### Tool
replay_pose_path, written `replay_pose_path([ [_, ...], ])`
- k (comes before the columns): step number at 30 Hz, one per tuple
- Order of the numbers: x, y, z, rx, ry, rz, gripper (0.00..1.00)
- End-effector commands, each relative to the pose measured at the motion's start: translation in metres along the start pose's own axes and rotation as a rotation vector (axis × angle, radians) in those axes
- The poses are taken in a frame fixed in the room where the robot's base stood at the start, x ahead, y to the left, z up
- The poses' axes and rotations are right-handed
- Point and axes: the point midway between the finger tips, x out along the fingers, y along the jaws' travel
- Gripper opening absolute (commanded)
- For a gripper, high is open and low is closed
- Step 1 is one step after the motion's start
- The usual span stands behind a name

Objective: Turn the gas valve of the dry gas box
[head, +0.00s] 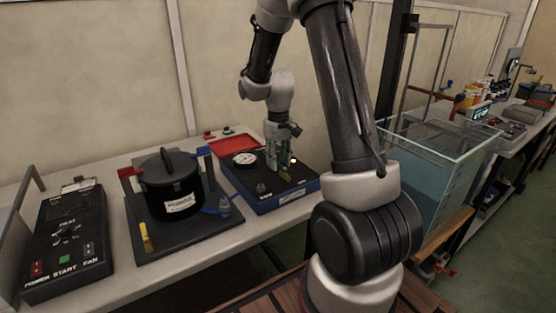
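A low blue box with a dark top (268,206), which looks like the dry gas box, sits on the bench in the middle of the head view. A white round gauge (245,159) is on its back left part, and a small grey knob (261,187) is near its front left. A small yellowish piece (286,177) shows just under the fingers; I cannot tell whether it is the gas valve. My gripper (279,166) points down over the right half of the box top. It is too small to tell whether the fingers are open or touch anything.
A black lidded pot (171,186) on a dark plate stands left of the box. A control panel (68,240) is at the far left. A glass water tank (433,170) stands to the right. A red tray (234,144) lies behind the box.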

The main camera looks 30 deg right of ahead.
Motion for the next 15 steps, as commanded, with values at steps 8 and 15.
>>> replay_pose_path([
  [8,0.0019,0.0,0.0001,0.0,0.0,0.0,0.33],
  [15,0.0017,-0.0001,0.0002,0.0,0.0,0.0,0.0],
])
